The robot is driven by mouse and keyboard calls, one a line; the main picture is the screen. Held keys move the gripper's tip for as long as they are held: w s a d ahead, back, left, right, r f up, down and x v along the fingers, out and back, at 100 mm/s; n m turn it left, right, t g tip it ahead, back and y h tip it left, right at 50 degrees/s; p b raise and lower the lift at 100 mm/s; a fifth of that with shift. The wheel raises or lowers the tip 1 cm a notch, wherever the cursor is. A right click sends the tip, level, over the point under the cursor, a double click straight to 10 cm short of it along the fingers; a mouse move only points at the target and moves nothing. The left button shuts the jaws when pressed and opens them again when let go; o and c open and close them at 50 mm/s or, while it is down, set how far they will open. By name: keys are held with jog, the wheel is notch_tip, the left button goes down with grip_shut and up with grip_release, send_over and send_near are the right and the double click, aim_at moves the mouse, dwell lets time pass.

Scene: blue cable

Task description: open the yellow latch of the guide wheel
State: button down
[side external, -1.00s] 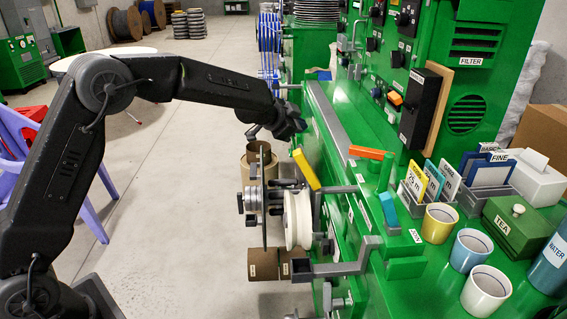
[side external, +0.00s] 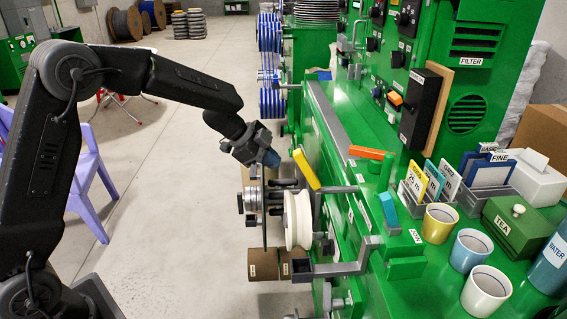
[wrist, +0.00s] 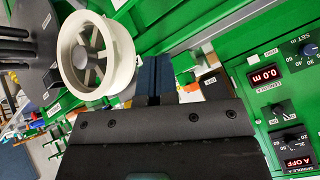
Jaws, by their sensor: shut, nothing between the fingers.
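The yellow latch (side external: 306,170) is a slanted yellow bar on the front of the green machine, above the white guide wheel (side external: 298,218). In the side view my gripper (side external: 270,160) is to the left of the latch and above the wheel, with its blue fingertips apart from the latch. In the wrist view the blue fingers (wrist: 154,78) are together and empty, and the white spoked wheel (wrist: 97,55) is to their left. I cannot clearly make out the latch in the wrist view.
An orange bar (side external: 367,153) and a blue lever (side external: 388,209) are on the machine right of the latch. A grey bracket (side external: 345,262) juts out below the wheel. Cups (side external: 440,222) stand on the green top at right. The floor left of the wheel is open.

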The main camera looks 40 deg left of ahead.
jog(key=s+d+r+m+h, duration=0.1)
jog(key=s+d+m+h, duration=0.4)
jog(key=s+m+h, duration=0.45)
jog(key=s+a+r+m+t+h, duration=0.1)
jog(key=s+a+r+m+t, duration=0.15)
jog(key=r+t, duration=0.25)
jog(key=s+a+r+m+t+h, duration=0.1)
jog(key=s+r+t, duration=0.3)
jog(key=r+t, duration=0.1)
send_near(295, 158)
jog(key=shift+y, duration=0.25)
jog(key=x, duration=0.7)
jog(key=shift+w+a+f, duration=0.1)
jog(key=shift+w+a, duration=0.05)
jog(key=shift+w, duration=0.35)
